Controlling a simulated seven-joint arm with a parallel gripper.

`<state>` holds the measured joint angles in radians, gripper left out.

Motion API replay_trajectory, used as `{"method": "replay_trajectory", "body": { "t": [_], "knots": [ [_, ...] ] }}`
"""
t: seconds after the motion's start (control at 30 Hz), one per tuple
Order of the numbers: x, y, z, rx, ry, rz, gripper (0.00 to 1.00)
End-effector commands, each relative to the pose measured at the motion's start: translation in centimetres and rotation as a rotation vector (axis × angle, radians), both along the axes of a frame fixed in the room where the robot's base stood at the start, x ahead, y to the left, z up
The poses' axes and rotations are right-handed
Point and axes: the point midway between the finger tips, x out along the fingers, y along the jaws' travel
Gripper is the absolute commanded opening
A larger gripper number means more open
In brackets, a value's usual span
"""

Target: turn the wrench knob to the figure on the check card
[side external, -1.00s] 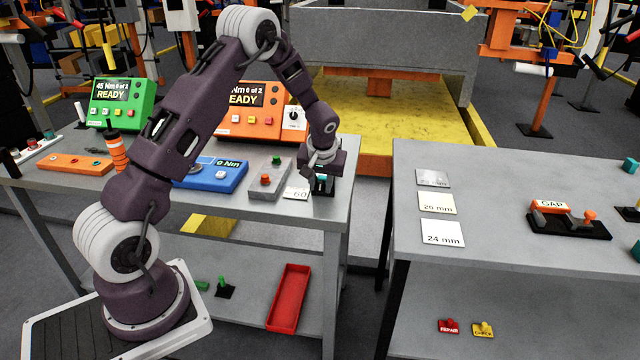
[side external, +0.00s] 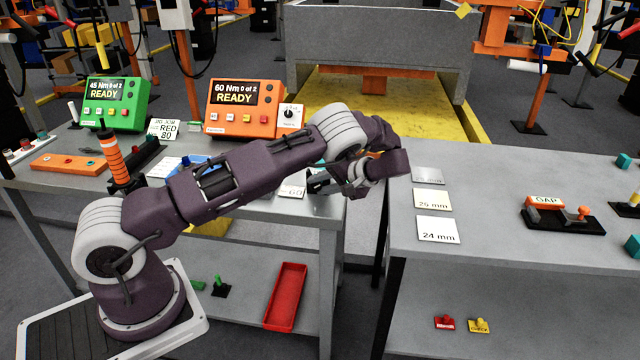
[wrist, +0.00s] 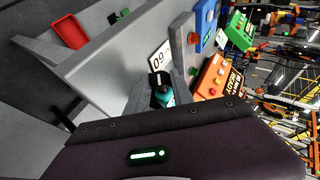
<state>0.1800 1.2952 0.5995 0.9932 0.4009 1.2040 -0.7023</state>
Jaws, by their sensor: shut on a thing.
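My gripper (wrist: 161,92) is shut on a small teal-topped knob (wrist: 163,97) with a black part beside it. In the side external view my gripper (side external: 318,184) is low over the right end of the left bench, largely hidden by my own wrist. A white card reading 60 (wrist: 160,57) lies just beyond the fingers; it also shows in the side external view (side external: 291,191). I cannot tell the knob's setting. A tool with an orange-ringed handle (side external: 111,158) stands upright further left.
An orange unit (side external: 240,105) reads 60 Nm, 0 of 2, READY, with a dial (side external: 290,116) beside it. A green unit (side external: 112,103) reads 45 Nm. A card (side external: 163,128) reads RED 80. The right bench (side external: 480,180) holds cards and a GAP fixture (side external: 545,202).

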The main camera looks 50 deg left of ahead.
Motion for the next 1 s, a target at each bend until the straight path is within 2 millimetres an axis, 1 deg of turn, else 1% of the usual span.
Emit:
{"method": "replay_trajectory", "body": {
  "t": [0.3,0.83,0.87,0.93,0.97,1.0],
  "knots": [
    [0.09,-0.02,-0.21,0.075,0.074,-0.001,0.0],
    [0.05,0.06,-0.19,0.088,0.088,0.001,0.0],
    [0.05,0.06,-0.19,0.088,0.088,0.001,0.32],
    [0.05,0.06,-0.19,0.088,0.088,0.001,0.46],
    [0.05,0.05,-0.19,0.088,0.088,0.001,0.49],
    [0.05,0.03,-0.19,0.087,0.087,0.001,0.49]
  ]
}}
